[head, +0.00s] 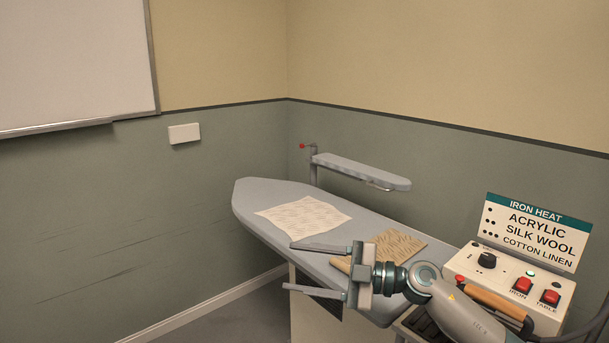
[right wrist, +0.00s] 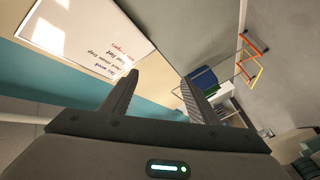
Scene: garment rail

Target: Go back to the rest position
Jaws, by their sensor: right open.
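My right gripper (head: 288,266) reaches in from the lower right in the head view, its fingers pointing left. Its two fingers are spread apart with nothing between them. It is over the near edge of the grey ironing board (head: 262,226), and I cannot tell how high above it. In the right wrist view the gripper (right wrist: 162,78) also shows its fingers apart and empty. My left gripper is in neither view.
A pale cloth (head: 303,215) and a tan cloth (head: 397,246) lie on the board. A small sleeve board (head: 362,170) stands behind it. A control box (head: 510,281) with an iron heat sign (head: 533,232) stands at the right, close to my right arm. The floor at left is clear.

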